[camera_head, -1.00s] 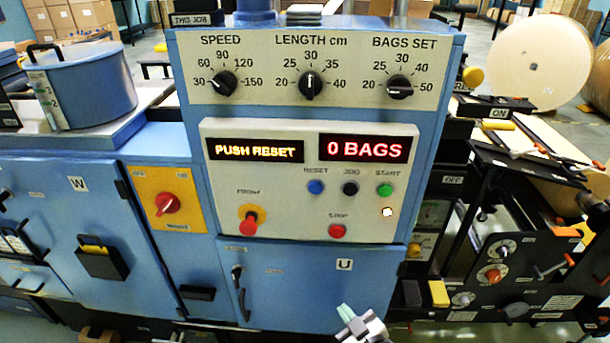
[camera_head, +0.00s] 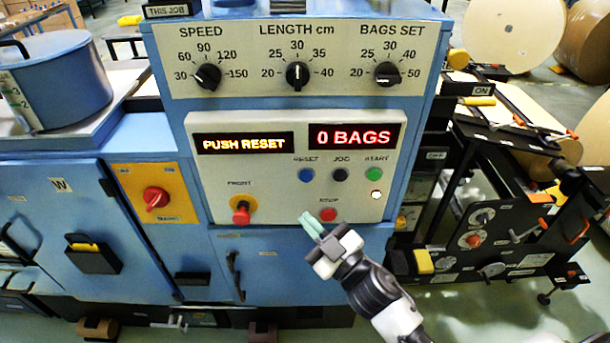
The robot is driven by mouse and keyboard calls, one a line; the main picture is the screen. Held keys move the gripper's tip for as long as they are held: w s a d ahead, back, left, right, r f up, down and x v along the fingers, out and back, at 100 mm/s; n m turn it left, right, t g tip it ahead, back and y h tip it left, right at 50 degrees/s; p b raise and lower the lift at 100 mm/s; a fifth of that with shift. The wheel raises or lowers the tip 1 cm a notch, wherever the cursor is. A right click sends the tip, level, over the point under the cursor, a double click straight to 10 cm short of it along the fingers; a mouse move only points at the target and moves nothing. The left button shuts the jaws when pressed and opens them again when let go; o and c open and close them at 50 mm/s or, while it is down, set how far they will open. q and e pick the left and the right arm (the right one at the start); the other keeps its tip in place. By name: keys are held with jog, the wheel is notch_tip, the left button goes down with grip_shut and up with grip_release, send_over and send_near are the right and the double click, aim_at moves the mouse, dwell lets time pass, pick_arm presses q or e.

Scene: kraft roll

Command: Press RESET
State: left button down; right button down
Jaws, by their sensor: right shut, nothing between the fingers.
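The left display (camera_head: 243,143) reads PUSH RESET and the right display (camera_head: 354,136) reads 0 BAGS. My right gripper (camera_head: 311,224) comes up from the bottom right, its pale green fingertips shut and empty. In the picture its tips are below the RESET button and just left of the red STOP button (camera_head: 328,214). I cannot tell how far they are from the panel. My left gripper is not in view.
Beside RESET are the dark JOG button (camera_head: 340,175) and the green START button (camera_head: 374,174). A red knob on yellow, labelled FRONT (camera_head: 241,213), is at lower left. Three dials line the upper panel. A red rotary switch (camera_head: 155,198) is further left.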

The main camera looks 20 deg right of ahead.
aim_at(306, 176)
jog(key=shift+w, duration=0.15)
jog(key=shift+w+d+b, duration=0.15)
jog(key=shift+w+d, duration=0.25)
jog(key=shift+w, duration=0.95)
jog(key=shift+w+d+b, duration=0.15)
jog(key=shift+w+d, duration=0.25)
jog(key=shift+w, duration=1)
jog(key=shift+w+d+b, duration=0.15)
jog(key=shift+w+d, duration=0.25)
jog(key=shift+w, duration=0.95)
jog(key=shift+w, duration=0.1)
jog(key=shift+w+d, duration=0.15)
jog(key=shift+w, duration=0.15)
jog(key=shift+w+d, duration=0.1)
jog(key=shift+w, duration=0.3)
jog(key=shift+s, duration=0.15)
jog(key=shift+s+a, duration=0.2)
jog(key=shift+s, duration=0.45)
